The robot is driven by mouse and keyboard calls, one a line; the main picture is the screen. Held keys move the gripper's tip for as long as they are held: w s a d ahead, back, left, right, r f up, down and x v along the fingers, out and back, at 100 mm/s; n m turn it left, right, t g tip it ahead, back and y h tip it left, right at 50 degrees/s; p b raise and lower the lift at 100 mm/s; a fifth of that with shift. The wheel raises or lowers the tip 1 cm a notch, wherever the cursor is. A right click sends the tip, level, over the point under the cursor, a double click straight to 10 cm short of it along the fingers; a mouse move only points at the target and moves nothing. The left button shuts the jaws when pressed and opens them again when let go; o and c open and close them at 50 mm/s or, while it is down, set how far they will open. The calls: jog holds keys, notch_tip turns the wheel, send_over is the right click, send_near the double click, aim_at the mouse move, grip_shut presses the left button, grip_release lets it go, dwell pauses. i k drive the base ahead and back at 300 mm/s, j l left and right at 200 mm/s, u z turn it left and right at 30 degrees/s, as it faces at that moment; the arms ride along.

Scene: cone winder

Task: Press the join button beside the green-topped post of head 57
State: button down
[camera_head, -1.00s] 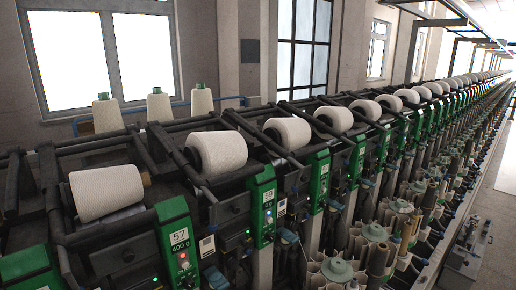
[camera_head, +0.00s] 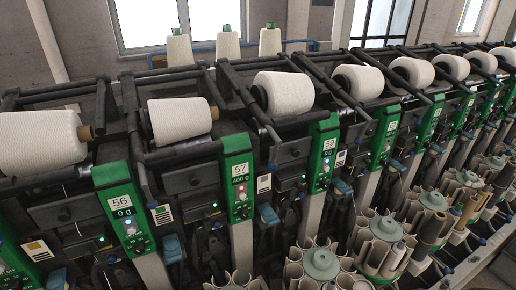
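The green-topped post of head 57 (camera_head: 238,178) stands near the middle of the picture. It carries a white label "57" and a display reading "400 g". A small reddish light (camera_head: 242,187) shows below the display, with small controls (camera_head: 243,198) beneath it. These are too small to tell which one is the join button. A white yarn cone (camera_head: 180,119) lies on the head to the left of this post. My gripper is not in view.
The post of head 56 (camera_head: 123,213) stands to the left, and another green post (camera_head: 324,150) to the right. Dark bars and yarn cones run along above the posts. Bobbin magazines (camera_head: 321,263) stand at the front right. Several cones (camera_head: 228,45) stand behind.

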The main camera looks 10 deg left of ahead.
aim_at(217, 225)
jog(key=l+u, duration=0.1)
jog(key=u, duration=0.35)
jog(key=k+u, duration=0.1)
jog(key=u, duration=0.3)
jog(key=l+u, duration=0.1)
jog(key=u, duration=0.35)
jog(key=k, duration=0.05)
